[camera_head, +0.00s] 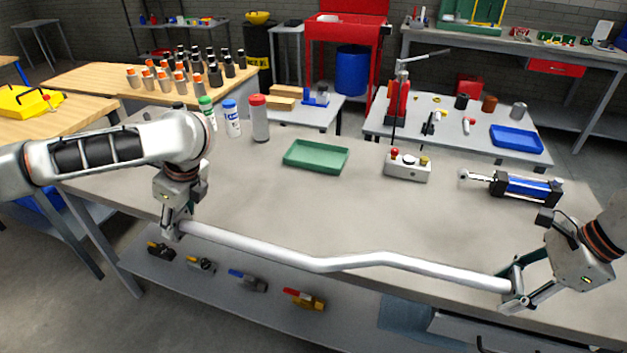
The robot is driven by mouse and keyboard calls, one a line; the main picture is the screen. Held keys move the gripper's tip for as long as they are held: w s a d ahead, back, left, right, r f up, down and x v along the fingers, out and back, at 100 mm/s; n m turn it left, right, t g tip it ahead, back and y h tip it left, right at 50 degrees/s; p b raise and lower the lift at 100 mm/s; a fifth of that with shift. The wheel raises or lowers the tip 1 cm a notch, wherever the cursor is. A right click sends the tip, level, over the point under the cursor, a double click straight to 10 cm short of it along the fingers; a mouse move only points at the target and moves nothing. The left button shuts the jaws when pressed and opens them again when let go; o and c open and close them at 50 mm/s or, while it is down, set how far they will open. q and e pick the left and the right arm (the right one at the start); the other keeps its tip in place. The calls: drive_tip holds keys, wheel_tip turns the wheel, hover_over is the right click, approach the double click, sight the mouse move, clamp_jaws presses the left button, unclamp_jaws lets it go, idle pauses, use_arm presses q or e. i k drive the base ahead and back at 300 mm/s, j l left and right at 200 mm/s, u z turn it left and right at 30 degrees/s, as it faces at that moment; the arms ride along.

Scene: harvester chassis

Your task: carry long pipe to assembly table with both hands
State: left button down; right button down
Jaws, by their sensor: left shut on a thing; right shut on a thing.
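A long light-grey pipe (345,262) with a slight bend in its middle runs across the lower part of the view. My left gripper (176,228) is shut on its left end. My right gripper (514,292) is shut on its right end. The pipe overlaps the front edge of a large grey table (270,210) in the picture. It looks roughly parallel to that edge, with its right end lower in the picture. I cannot tell how high it is above the tabletop.
On the grey table are a green tray (316,157), a control box (407,166), a blue-black cylinder (517,187) and bottles (258,118). A lower shelf (225,296) holds several valves. The table's middle is clear. A side table with a blue tray (516,139) stands behind.

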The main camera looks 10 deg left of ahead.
sight(435, 242)
drive_tip(key=i+l, duration=0.15)
drive_tip(key=l, duration=0.25)
drive_tip(key=i+l, duration=0.15)
drive_tip(key=l, duration=0.3)
drive_tip(key=i+l, duration=0.25)
